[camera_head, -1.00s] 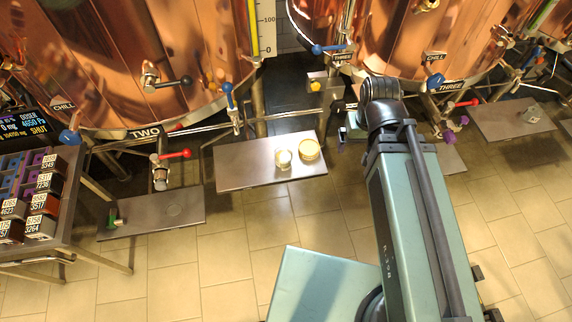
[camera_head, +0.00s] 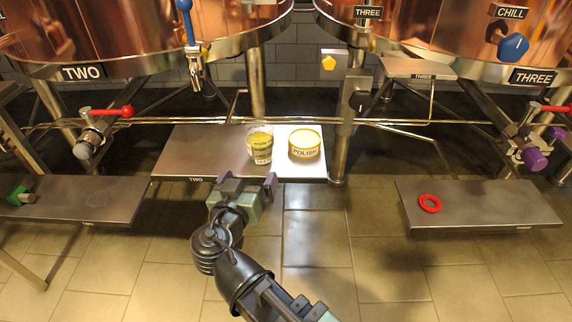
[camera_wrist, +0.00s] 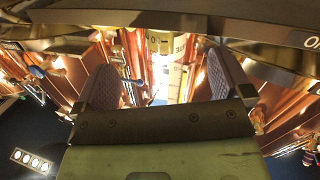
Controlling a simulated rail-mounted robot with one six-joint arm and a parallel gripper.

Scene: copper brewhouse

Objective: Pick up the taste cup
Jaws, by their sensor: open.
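The taste cup (camera_head: 260,147), a small clear cup with yellowish contents and print on its side, stands upright on the steel shelf labelled TWO (camera_head: 190,150). My gripper (camera_head: 248,182) is open and empty at the shelf's front edge, just nearer to me than the cup and apart from it in the picture. Its purple-padded fingers also show in the wrist view (camera_wrist: 164,84). A pale thing with dark marks (camera_wrist: 162,42) shows between and beyond them; I cannot tell whether it is the cup.
A round yellowish tin marked POLISH (camera_head: 304,147) stands close to the cup's right. A lower shelf at right holds a red ring (camera_head: 430,203). A tap with a blue handle (camera_head: 188,40) hangs above the shelf's left part. A pipe (camera_head: 300,121) runs behind the shelf.

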